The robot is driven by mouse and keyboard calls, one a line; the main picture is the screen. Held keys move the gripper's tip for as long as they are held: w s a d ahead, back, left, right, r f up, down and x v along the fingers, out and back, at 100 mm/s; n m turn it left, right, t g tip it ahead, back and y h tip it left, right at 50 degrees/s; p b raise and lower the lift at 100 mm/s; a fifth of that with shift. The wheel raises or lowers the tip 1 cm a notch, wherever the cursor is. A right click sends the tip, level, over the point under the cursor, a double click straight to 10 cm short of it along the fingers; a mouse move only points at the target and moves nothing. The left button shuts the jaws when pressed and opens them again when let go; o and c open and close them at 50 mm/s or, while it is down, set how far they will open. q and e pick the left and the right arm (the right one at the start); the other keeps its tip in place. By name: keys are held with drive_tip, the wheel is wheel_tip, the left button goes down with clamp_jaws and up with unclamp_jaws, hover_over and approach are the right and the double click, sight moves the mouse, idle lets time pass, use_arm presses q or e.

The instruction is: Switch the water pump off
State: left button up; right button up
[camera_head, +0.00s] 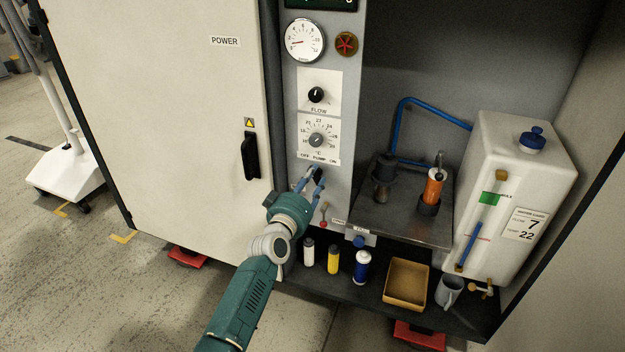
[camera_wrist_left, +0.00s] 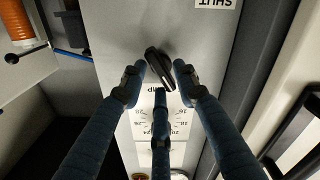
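The pump switch (camera_head: 318,172) is a black knob under the "OFF PUMP ON" label (camera_head: 319,160) on the grey control panel. In the left wrist view the knob (camera_wrist_left: 160,68) sits slightly tilted, beside a partly hidden label. My left gripper (camera_head: 310,181) is at the switch. In the wrist view its blue fingers (camera_wrist_left: 158,82) are spread apart around the knob, with visible gaps to either side. Whether any finger touches the knob is unclear. In the head view the fingers partly cover the switch. My right gripper is not in view.
Above the switch are the temperature dial (camera_head: 317,139), flow knob (camera_head: 316,95) and gauge (camera_head: 304,41). A black cabinet handle (camera_head: 251,157) protrudes on the left. A small red-tipped lever (camera_head: 323,216) lies below. Bottles, a tray (camera_head: 405,284) and a white tank (camera_head: 515,200) stand right.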

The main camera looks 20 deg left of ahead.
use_arm(q)
drive_tip(key=shift+s, duration=0.1)
drive_tip(key=s, duration=1.1)
drive_tip(key=shift+s+a, duration=0.4)
